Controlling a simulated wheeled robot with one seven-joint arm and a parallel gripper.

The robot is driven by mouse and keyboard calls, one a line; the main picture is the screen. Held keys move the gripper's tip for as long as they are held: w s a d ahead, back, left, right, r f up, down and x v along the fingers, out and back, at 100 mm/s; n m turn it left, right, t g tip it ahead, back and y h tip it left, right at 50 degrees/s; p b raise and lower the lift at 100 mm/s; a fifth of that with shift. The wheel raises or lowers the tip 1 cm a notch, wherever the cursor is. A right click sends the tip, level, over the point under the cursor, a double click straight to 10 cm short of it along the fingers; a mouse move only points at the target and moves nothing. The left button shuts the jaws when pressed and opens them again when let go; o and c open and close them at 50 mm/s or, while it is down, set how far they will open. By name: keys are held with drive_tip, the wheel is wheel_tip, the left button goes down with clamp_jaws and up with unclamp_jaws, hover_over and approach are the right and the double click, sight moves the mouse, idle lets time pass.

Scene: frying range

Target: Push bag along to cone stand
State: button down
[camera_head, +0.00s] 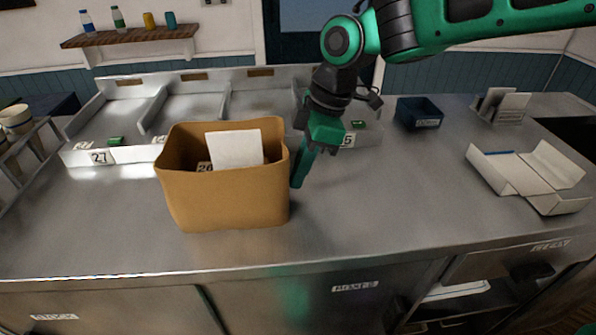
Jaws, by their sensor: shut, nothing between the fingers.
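The bag (225,195) is an open-topped brown container standing upright on the steel counter, left of centre. A white card (235,149) and a small numbered tag (204,167) show in its mouth. My gripper (298,184) is shut and empty, pointing down close beside the bag's right side. I cannot tell whether the fingers touch it. At the far left edge is a rack-like stand (22,147) with round pale holders (16,117), partly out of frame. It may be the cone stand, but no cones show clearly.
Steel bays with numbered labels (102,157) line the counter's back. A dark blue bin (418,113), a card holder (502,104) and an open white carton (528,175) are on the right. The counter left of the bag (90,218) is clear. The front edge runs close below.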

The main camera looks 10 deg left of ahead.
drive_tip(key=shift+s+a, duration=0.35)
drive_tip(key=shift+a, duration=0.7)
drive_tip(key=shift+s+a, duration=0.3)
drive_tip(key=shift+a, duration=0.8)
drive_tip(key=shift+s+a, duration=0.35)
drive_tip(key=shift+a, duration=0.8)
drive_tip(key=shift+s+a, duration=0.35)
drive_tip(key=shift+a, duration=0.75)
drive_tip(key=shift+s+a, duration=0.35)
drive_tip(key=shift+a, duration=0.7)
drive_tip(key=shift+s+a, duration=0.35)
drive_tip(key=shift+a, duration=0.85)
drive_tip(key=shift+s+a, duration=0.35)
drive_tip(key=shift+a, duration=0.7)
drive_tip(key=shift+s+a, duration=0.35)
drive_tip(key=shift+a, duration=0.75)
drive_tip(key=shift+s+a, duration=0.35)
drive_tip(key=shift+a, duration=0.7)
drive_tip(key=shift+s+a, duration=0.35)
drive_tip(key=shift+a, duration=0.75)
drive_tip(key=shift+s+a, duration=0.35)
drive_tip(key=shift+a, duration=0.8)
drive_tip(key=shift+s+a, duration=0.35)
drive_tip(key=shift+a, duration=0.75)
